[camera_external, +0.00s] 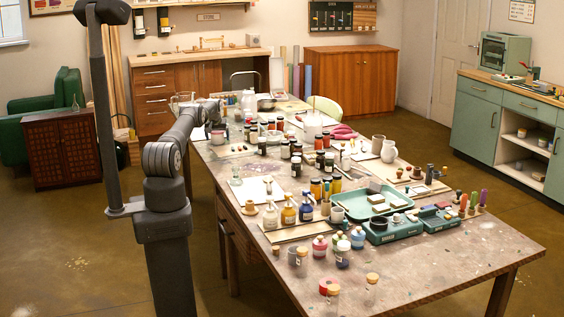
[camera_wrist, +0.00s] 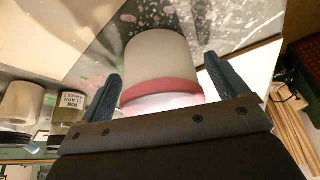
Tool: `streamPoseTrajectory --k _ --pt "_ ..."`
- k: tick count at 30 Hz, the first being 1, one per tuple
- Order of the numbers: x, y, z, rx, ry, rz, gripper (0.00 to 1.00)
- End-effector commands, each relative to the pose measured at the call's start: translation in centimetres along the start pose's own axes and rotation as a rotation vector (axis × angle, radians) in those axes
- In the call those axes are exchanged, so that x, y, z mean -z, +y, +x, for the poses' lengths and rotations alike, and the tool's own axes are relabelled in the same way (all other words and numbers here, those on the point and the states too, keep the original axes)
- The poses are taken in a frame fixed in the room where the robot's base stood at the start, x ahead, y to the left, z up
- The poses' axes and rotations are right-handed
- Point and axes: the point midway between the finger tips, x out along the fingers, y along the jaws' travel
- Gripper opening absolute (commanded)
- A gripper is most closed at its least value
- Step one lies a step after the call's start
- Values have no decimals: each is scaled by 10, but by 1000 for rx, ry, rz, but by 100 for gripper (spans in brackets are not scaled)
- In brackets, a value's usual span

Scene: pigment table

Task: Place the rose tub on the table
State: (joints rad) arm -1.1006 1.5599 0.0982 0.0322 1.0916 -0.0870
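The rose tub (camera_wrist: 160,58) shows in the wrist view as a pale, frosted cylinder with a rose band at its near end. It lies between the two dark blue fingers of my gripper (camera_wrist: 162,66). I cannot tell whether the tub touches the surface below.
In the wrist view a pale cup (camera_wrist: 22,103) and a labelled container (camera_wrist: 68,104) stand at the left. In the camera_external view jars and bottles crowd the table's middle, with a green tray (camera_external: 350,212) at the right. The near right part of the table is clear.

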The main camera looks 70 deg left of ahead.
Motion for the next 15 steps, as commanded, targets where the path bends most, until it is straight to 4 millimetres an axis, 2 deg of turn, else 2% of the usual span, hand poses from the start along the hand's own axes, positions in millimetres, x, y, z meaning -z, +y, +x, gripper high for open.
streamPoseTrajectory --k 7,15 --pt "1 0 -2 0 1 0 91" --pt "2 0 -19 0 0 0 91"
